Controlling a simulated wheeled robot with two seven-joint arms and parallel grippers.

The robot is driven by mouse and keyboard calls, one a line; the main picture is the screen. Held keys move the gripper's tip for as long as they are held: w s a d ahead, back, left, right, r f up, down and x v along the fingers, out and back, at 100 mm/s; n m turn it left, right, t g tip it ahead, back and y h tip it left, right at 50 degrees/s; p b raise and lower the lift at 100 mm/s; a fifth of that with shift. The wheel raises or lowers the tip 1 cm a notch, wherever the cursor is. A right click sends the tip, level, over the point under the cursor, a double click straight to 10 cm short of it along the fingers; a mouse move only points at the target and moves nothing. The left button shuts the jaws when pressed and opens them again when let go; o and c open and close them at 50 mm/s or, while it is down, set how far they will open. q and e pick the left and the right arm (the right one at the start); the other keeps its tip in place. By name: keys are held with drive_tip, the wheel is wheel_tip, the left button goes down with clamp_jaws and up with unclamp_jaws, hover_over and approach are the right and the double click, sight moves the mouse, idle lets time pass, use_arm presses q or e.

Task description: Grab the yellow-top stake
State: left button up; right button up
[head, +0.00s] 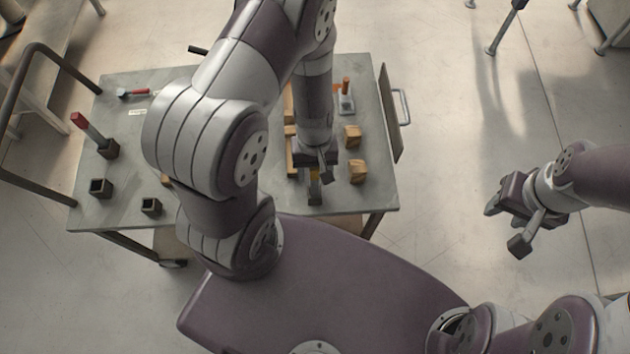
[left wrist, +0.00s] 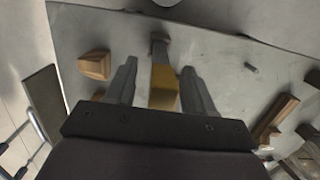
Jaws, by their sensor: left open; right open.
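The yellow-top stake (left wrist: 163,82) stands between the two fingers of my left gripper (left wrist: 160,90) in the left wrist view, with a visible gap on each side. Its yellow part faces the camera, and a grey part shows beyond it. My left gripper is open around the stake and holds nothing. My right gripper (head: 508,225) is open and empty, off the table to the right.
A red-top stake (head: 80,121) leans in a dark socket (head: 108,149) on the table's left. Two dark sockets (head: 101,188) (head: 151,206) stand open nearby. Wooden blocks (head: 352,135) (head: 357,171) and an orange-topped piece (head: 346,85) sit at the right. My left arm hides the table's middle.

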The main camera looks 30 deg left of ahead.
use_arm(q)
drive_tip(key=shift+s+f, duration=0.1)
drive_tip(key=shift+f, duration=0.7)
drive_tip(key=shift+s+r, duration=0.1)
drive_tip(key=shift+s, duration=0.1)
drive_tip(key=shift+c, duration=0.3)
drive_tip(key=shift+w, duration=0.1)
clamp_jaws()
